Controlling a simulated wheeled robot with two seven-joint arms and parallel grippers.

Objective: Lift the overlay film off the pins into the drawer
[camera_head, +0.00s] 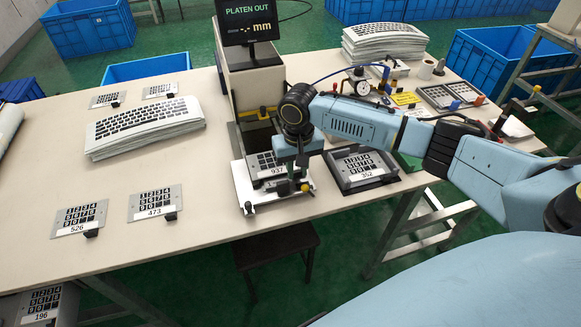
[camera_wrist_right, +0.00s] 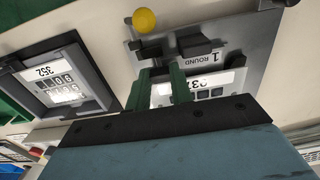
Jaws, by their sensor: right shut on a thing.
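The overlay film numbered 937 (camera_head: 265,165) lies on the metal platen (camera_head: 243,190) at the table's front edge. Its printed face partly shows in the right wrist view (camera_wrist_right: 215,82). My right gripper (camera_head: 302,170) reaches down over the film's right side, shut on it. Its green fingers (camera_wrist_right: 164,72) hide the grip and part of the film in the right wrist view. The pins cannot be made out. A film numbered 196 (camera_head: 43,300) lies low at the left under the tabletop, in what may be a drawer. My left gripper is not in view.
A film numbered 352 (camera_head: 360,164) sits in a dark frame right of the platen. Films 526 (camera_head: 80,216) and 473 (camera_head: 155,203) lie at the left. Stacked keypad sheets (camera_head: 145,127) stand behind them. A screen (camera_head: 247,22) reads PLATEN OUT. Bare tabletop lies left of the platen.

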